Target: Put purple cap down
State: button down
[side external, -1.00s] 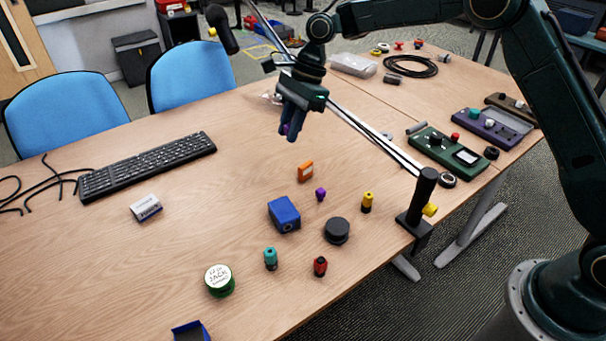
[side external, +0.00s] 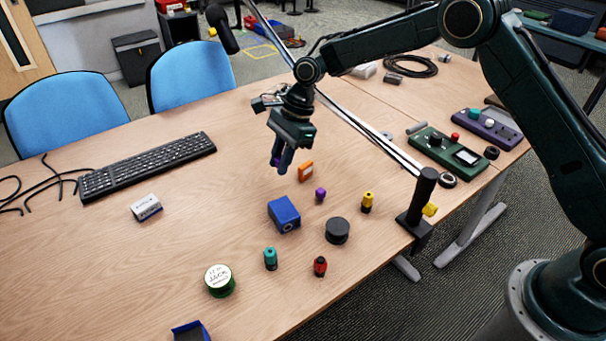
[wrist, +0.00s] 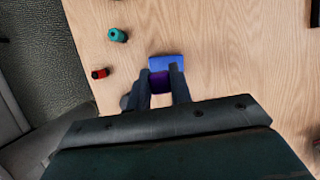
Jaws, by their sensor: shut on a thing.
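My gripper (side external: 281,163) points down above the table, beyond the blue box and left of the orange piece (side external: 305,171) in the side view. It is shut on the purple cap (wrist: 160,84), which shows between the fingers in the wrist view. In the side view only a sliver of the cap shows at the fingertips. A separate small purple piece (side external: 320,194) stands on the table behind the blue box (side external: 284,214). The blue box also shows just past the fingertips in the wrist view (wrist: 166,63).
Around the blue box are a black round puck (side external: 337,231), yellow (side external: 367,202), teal (side external: 270,258) and red (side external: 320,266) connectors, and a green-sided tin (side external: 219,280). A clamped black post (side external: 422,200) carries a slanting metal rod near my arm. The table between keyboard (side external: 148,166) and blue box is mostly clear.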

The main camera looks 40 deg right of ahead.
notch_tip(320, 180, down, 8)
jog(key=shift+r, duration=0.1)
jog(key=shift+f, duration=2.2)
jog(key=shift+f, duration=0.15)
jog(key=c, duration=1.3)
grip_release()
jog(key=shift+o, duration=0.2)
jog(key=v, duration=1.2)
jog(key=shift+r, duration=0.25)
